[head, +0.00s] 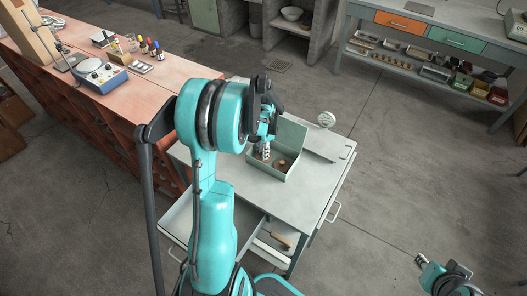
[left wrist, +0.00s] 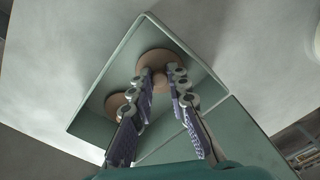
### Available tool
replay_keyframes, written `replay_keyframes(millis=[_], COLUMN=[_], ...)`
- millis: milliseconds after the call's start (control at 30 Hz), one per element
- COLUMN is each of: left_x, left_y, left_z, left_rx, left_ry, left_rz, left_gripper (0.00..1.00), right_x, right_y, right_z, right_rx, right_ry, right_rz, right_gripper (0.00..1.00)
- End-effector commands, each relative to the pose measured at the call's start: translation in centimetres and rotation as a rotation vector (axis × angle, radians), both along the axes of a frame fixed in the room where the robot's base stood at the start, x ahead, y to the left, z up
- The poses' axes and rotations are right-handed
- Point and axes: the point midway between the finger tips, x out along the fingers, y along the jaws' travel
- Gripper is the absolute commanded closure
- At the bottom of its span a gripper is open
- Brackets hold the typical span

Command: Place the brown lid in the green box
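The green box (head: 290,134) stands open on the grey cart top, its flap raised at the back; it fills the middle of the left wrist view (left wrist: 215,92). The brown lid (left wrist: 183,60), a round disc, is at the box's far end in that view, between my left fingertips.
The cart top (head: 235,186) has free room around the box, with a flat grey piece (head: 320,142) and a white round object (head: 326,119) toward its back right. An open drawer shows below. A reddish bench (head: 125,90) with instruments stands at the left.

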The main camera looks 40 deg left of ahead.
Motion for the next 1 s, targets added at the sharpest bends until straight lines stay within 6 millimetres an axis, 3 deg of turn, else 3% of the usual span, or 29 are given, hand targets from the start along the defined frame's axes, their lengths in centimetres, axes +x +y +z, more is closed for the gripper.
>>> replay_keyframes(millis=[67,467,1000], left_x=[0.0,0.0,0.0], left_y=[0.0,0.0,-0.1], left_z=[0.0,0.7,11.1], left_rx=[0.0,0.0,0.0], left_ry=[0.0,0.0,0.0], left_rz=[0.0,0.0,0.0], left_gripper=[0.64,0.64,0.64], right_x=[0.0,0.0,0.0], right_y=[0.0,0.0,0.0], right_z=[0.0,0.6,4.1], right_rx=[0.0,0.0,0.0], right_ry=[0.0,0.0,0.0], right_rz=[0.0,0.0,0.0], right_gripper=[0.74,0.74,0.74])
